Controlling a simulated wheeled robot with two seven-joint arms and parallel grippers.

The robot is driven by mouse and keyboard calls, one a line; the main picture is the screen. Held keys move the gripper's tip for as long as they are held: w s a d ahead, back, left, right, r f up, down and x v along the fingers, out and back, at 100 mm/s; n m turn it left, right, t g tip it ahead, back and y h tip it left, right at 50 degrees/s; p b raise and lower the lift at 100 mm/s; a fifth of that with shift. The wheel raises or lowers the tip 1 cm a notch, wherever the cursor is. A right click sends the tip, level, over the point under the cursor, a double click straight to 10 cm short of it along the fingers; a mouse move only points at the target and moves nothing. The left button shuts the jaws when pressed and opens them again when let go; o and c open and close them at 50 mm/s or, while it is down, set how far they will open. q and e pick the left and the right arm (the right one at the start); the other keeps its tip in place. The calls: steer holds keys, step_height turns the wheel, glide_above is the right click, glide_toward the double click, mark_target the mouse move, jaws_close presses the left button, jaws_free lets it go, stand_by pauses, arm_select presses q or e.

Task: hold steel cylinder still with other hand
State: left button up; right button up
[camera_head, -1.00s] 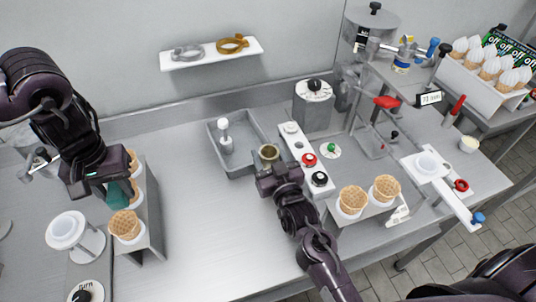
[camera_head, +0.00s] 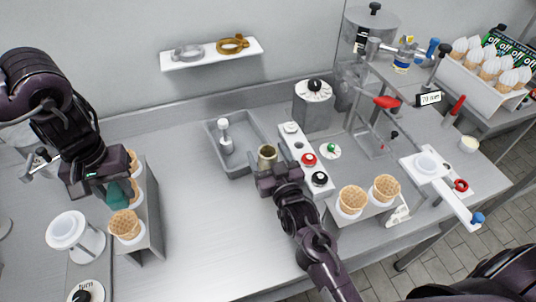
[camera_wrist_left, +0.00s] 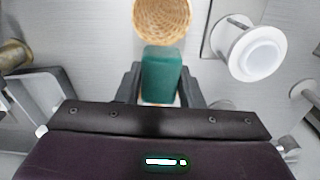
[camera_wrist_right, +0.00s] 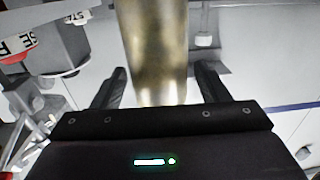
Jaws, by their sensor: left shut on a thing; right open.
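The steel cylinder (camera_head: 267,157), brass-toned and open at the top, stands upright beside the white button strip. My right gripper (camera_head: 273,176) is open just in front of it. In the right wrist view the cylinder (camera_wrist_right: 154,50) rises large between and beyond the two spread fingers (camera_wrist_right: 158,88); clear gaps show on both sides, and I see no finger touching it. My left gripper (camera_head: 112,190) is shut on a teal block (camera_head: 119,195) near the cone stand at the left. The block also shows between the fingers in the left wrist view (camera_wrist_left: 161,75).
A grey tray (camera_head: 240,172) with a metal tool (camera_head: 225,137) lies behind the cylinder, to its left. The button strip (camera_head: 298,150) is close on its right. Waffle cones stand in a left stand (camera_head: 152,228) and a right one (camera_head: 372,210). The middle table is clear.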

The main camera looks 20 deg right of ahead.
steer(key=shift+s, duration=0.15)
steer(key=shift+s+d, duration=0.1)
steer(key=shift+s, duration=0.65)
steer(key=shift+w, duration=0.35)
stand_by(0.3)
steer(key=shift+w, duration=0.5)
steer(key=shift+c, duration=0.2)
steer(key=c, duration=1.4)
